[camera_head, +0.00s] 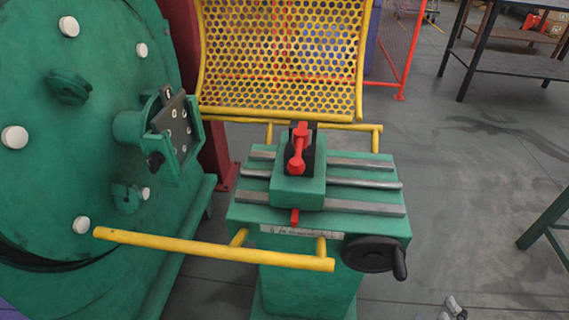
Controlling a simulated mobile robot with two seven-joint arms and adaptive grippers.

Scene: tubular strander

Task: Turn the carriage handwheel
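The carriage handwheel (370,254) is a black disc on the front right of the green carriage (250,215). Its black crank handle (399,263) sticks out at the wheel's right side. My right gripper (451,309) shows only as small grey tips at the bottom edge, below and to the right of the handwheel and apart from it. Most of it is cut off by the frame, so I cannot tell whether it is open or shut. My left gripper is not in view.
A yellow rail (215,249) runs across the carriage's front, left of the handwheel. A red lever (298,150) stands on the carriage slide. A large green drum (60,130) fills the left, and a yellow mesh guard (280,60) stands behind. The floor right of the carriage is clear.

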